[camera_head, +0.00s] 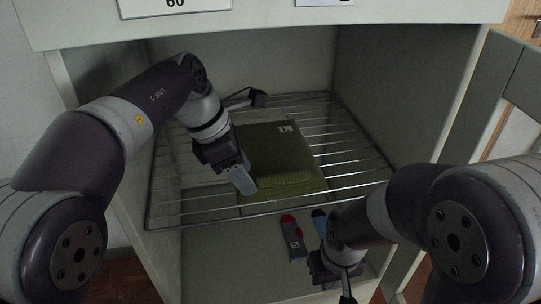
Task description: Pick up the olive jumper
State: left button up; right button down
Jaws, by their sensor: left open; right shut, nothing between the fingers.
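The olive jumper (283,162) lies folded flat on the wire shelf (345,147) inside the open cabinet. A small white label shows near its top edge. My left gripper (246,186) is open and points down over the jumper's left front part. Its fingers overlap the jumper in the picture; I cannot tell whether they touch it. My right gripper (347,297) is shut and empty, low at the front of the cabinet, below and to the right of the jumper. Its fingertips reach the bottom edge of the picture.
A grey and red item (293,243) and a partly hidden blue and red item (320,222) lie on the cabinet floor below the shelf. A small black object (258,98) is at the shelf's back. Cabinet walls (404,95) bound both sides. The shelf's right part is bare.

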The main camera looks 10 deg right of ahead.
aim_at(282, 175)
pick_arm(q)
jog(key=d, duration=0.7)
jog(key=shift+w+f, duration=0.2)
jog(key=shift+w, duration=0.15)
jog(key=shift+d+f+b, duration=0.1)
jog(key=shift+f+b, duration=0.5)
jog(key=shift+b, duration=0.1)
jog(key=shift+w+r, duration=0.1)
grip_shut()
